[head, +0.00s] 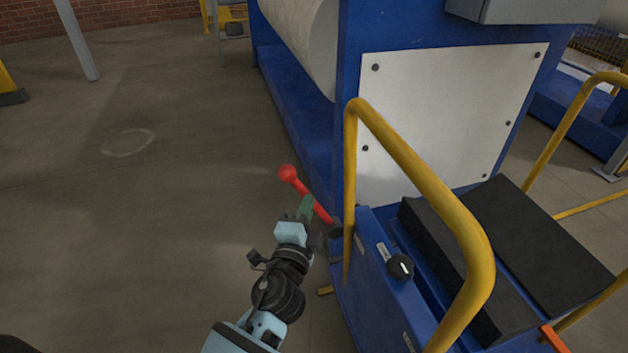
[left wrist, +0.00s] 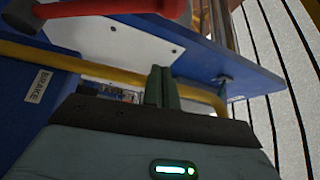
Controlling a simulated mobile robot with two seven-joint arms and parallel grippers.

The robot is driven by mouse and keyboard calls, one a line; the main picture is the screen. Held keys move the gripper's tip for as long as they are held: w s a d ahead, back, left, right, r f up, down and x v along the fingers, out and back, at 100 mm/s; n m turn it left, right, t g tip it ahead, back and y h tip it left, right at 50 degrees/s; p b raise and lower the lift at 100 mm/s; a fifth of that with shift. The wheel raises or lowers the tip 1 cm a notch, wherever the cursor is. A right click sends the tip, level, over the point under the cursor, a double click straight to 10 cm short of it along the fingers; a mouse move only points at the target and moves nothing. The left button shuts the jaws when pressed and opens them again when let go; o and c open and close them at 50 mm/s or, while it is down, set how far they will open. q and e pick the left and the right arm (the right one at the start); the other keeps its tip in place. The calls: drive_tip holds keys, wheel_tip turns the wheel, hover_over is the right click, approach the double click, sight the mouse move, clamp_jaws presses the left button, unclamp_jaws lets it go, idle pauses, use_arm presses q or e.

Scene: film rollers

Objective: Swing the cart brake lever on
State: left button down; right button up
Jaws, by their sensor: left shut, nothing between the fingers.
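The red brake lever (head: 320,211) has a ball knob (head: 288,172) at its free end. It sticks out up and to the left from a dark pivot on the side of the blue cart (head: 375,290). My left gripper (head: 306,206) is shut and empty, with its green fingertips beside the lever's shaft; I cannot tell whether they touch it. In the left wrist view the lever (left wrist: 110,9) crosses the top left, apart from the closed fingers (left wrist: 161,87). A "BRAKE" label (left wrist: 38,86) shows on the blue panel. My right gripper is not in view.
A yellow handrail (head: 420,175) arches over the cart just right of the lever. A black knob (head: 400,267) sits on the cart's panel. A blue machine with a white plate (head: 440,120) stands behind. The floor (head: 130,230) to the left is clear.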

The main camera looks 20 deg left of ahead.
use_arm(q)
drive_tip(key=w+a, duration=0.4)
drive_tip(key=w, duration=0.4)
drive_tip(key=shift+a+r, duration=0.15)
drive_tip(key=shift+a, duration=0.1)
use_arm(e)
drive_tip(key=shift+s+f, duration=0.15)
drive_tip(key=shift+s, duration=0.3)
use_arm(q)
drive_tip(key=shift+w, duration=0.1)
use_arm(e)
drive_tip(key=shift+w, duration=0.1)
